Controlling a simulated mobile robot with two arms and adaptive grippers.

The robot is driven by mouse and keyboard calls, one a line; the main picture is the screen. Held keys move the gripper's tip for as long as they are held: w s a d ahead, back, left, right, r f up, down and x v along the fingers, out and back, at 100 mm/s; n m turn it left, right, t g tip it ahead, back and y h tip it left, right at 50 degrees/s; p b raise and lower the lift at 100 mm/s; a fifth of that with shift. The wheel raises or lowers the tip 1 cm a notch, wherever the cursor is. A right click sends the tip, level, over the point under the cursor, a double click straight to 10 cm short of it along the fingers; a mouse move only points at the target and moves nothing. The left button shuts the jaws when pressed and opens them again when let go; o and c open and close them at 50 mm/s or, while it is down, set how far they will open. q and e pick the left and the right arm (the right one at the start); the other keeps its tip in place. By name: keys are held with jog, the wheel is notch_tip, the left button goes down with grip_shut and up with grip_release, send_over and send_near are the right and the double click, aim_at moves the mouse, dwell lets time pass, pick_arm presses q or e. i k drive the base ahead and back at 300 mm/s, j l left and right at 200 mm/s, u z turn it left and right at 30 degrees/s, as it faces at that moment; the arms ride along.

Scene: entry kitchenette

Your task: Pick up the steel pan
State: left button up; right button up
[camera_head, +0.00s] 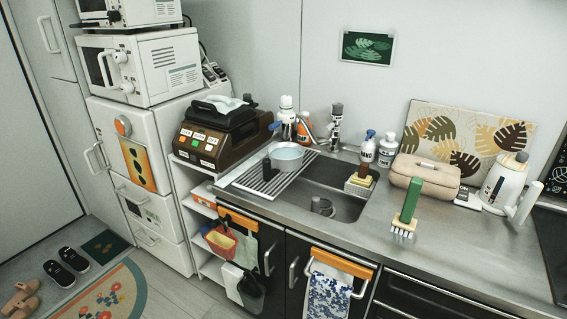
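The steel pan (286,157) is a small, round, silvery pan with a pale blue-grey inside. It stands upright on the slatted drying rack (262,182) at the left end of the sink, in the head view. A short dark piece at its left front side looks like its handle. The pan looks empty. Neither of my grippers is in view, and nothing is touching the pan from my side.
Behind the pan stand bottles (287,117) and a tap (335,127). A dark brown machine (218,132) is close on its left. The sink basin (335,200) lies to its right. A green-handled brush (408,206) stands on the counter, whose front right is clear.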

aim_at(284, 157)
jog(key=i+j+z, duration=0.1)
jog(key=i+j, duration=0.15)
jog(key=i+j+z, duration=0.1)
jog(key=j, duration=0.3)
jog(key=i+j+z, duration=0.1)
jog(key=i+j, duration=0.2)
